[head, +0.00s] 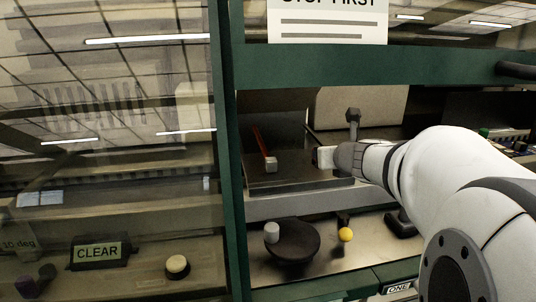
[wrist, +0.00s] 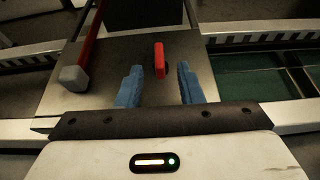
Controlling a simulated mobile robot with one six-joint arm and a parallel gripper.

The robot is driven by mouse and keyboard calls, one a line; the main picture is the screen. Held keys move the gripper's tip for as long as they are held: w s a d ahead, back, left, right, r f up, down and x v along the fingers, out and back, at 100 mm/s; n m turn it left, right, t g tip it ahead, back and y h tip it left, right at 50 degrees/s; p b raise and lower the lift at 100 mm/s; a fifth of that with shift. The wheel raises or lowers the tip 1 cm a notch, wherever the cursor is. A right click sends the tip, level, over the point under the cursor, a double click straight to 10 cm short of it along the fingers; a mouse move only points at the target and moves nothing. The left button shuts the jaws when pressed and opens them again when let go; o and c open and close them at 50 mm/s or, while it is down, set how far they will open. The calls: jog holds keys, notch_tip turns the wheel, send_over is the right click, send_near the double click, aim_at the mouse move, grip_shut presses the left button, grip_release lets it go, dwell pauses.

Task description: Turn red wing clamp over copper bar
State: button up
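My gripper (wrist: 159,72) is open, its two blue fingers apart and nothing held. A small upright red piece (wrist: 159,58), which looks like the red wing clamp, shows in the wrist view between and just beyond the fingertips. It appears clear of both fingers, but its depth is hard to judge. In the head view my gripper (head: 322,157) is at the right part of the dark metal plate (head: 290,181); the small red piece cannot be made out there. I cannot make out a copper bar in either view.
A long red bar with a grey end block (wrist: 74,78) lies left of my fingers; it also shows in the head view (head: 264,145). A green frame post (head: 226,150) and glass panel stand left.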

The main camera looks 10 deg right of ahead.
jog(key=b+x, duration=0.1)
jog(key=x, duration=0.6)
jog(key=shift+f+b, duration=0.1)
jog(key=shift+b, duration=0.25)
jog(key=shift+c, duration=0.2)
